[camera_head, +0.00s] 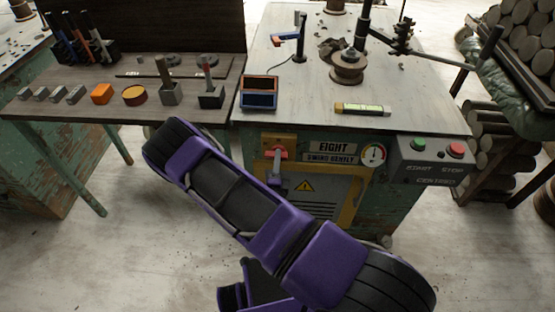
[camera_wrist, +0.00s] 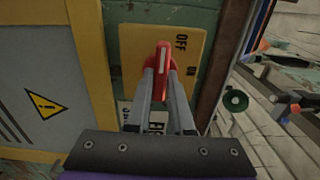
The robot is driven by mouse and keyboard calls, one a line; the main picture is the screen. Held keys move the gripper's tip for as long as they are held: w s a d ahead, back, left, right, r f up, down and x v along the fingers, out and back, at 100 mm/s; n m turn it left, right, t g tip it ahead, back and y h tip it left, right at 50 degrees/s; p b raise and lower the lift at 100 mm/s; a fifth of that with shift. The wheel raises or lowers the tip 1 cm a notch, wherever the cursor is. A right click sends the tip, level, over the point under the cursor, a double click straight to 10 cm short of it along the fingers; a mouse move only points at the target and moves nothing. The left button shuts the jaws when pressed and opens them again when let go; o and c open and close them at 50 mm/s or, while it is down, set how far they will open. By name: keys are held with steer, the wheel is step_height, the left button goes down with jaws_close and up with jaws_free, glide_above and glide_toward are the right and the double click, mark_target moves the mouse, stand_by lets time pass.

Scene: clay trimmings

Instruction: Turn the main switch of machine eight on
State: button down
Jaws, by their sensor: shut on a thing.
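Machine eight's main switch is a red rotary handle (camera_head: 278,153) on a yellow plate (camera_head: 290,138), on the machine's front left of the EIGHT sign (camera_head: 334,148). In the wrist view the red handle (camera_wrist: 162,60) stands lengthwise up the picture on the yellow plate (camera_wrist: 130,45). The plate's OFF and ON labels are to its right. I cannot tell which label the handle points to. My gripper (camera_wrist: 160,78) has its two grey fingers on either side of the handle, shut on it. In the head view my arm reaches in from below.
A control box (camera_head: 430,160) with a green and a red button is right of the gauge (camera_head: 373,154). The dark side table (camera_head: 105,105) with blocks and tools stands left.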

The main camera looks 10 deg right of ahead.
steer(key=shift+m+p, duration=3)
steer(key=shift+m, duration=5.8)
steer(key=c, duration=0.8)
jaws_free()
steer(key=shift+s, duration=0.15)
